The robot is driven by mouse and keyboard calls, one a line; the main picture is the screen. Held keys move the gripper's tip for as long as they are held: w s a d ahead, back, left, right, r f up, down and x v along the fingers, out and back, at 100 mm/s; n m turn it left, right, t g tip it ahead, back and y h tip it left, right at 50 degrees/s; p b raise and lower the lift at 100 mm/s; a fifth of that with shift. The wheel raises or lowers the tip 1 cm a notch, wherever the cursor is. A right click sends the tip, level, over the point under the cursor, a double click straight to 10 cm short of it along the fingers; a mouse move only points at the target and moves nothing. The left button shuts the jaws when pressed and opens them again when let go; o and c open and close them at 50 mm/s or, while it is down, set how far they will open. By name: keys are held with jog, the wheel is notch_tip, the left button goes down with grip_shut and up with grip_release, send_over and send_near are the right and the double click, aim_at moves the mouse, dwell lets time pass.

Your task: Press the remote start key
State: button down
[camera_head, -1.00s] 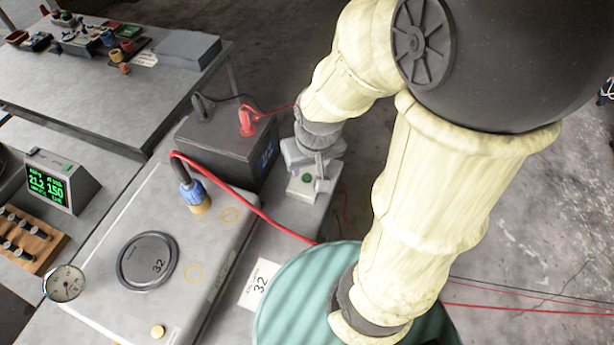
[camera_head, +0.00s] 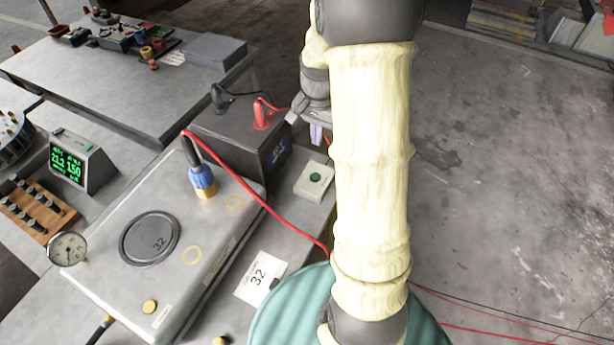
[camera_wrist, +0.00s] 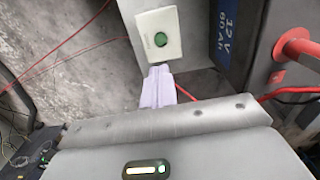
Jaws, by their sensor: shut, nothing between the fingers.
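The remote start key is a green round button (camera_head: 315,177) on a small white box (camera_head: 309,188) on the bench, right of the black battery. In the wrist view the green button (camera_wrist: 160,39) shows on its pale plate near the top centre. My gripper (camera_wrist: 158,84) is shut and empty, its pale fingers pointing at the box's lower edge in that view. In the head view my gripper (camera_head: 317,134) is partly hidden by my arm and sits behind the box, apart from the button. The button is uncovered in both views.
The black battery (camera_head: 233,148) with its red clamp (camera_head: 261,114) stands close left of my gripper. A red cable (camera_head: 262,200) crosses the grey case (camera_head: 200,262). A teal drum (camera_head: 290,310) is in front. Open floor (camera_head: 500,180) lies to the right.

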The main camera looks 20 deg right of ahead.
jog(key=shift+w+f, duration=0.1)
jog(key=shift+w, duration=0.05)
jog(key=shift+d, duration=0.1)
jog(key=p, duration=0.3)
send_near(316, 177)
notch_tip(316, 177, down, 7)
jog(key=shift+r, duration=0.1)
dwell(0.4)
jog(key=shift+b, duration=0.3)
